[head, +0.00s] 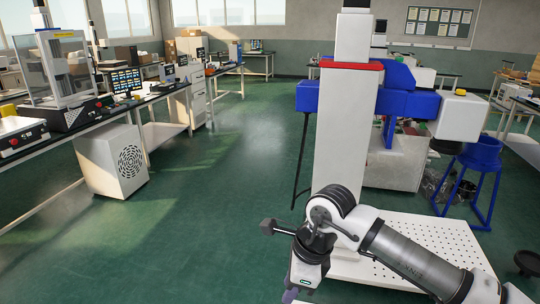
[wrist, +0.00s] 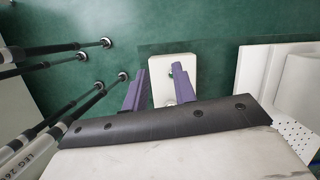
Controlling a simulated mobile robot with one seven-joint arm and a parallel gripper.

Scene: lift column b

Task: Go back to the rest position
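My gripper (wrist: 159,78) shows in the wrist view with its two purple fingers apart and nothing held between them. A pale block lies beyond the fingers, lower down, and shows through the gap; I cannot tell whether it is part of me. In the head view my arm is bent at the lower right, with its wrist hanging down near the bottom edge. Only a bit of purple finger (head: 289,296) shows there, and the fingertips are cut off by the frame.
The green floor (head: 235,190) is open at the centre and left. A long bench (head: 75,125) with a monitor (head: 126,81) and equipment runs along the left, with a white cabinet (head: 108,160) below. A blue stool (head: 478,170) stands at the right. A notice board (head: 439,22) hangs behind.

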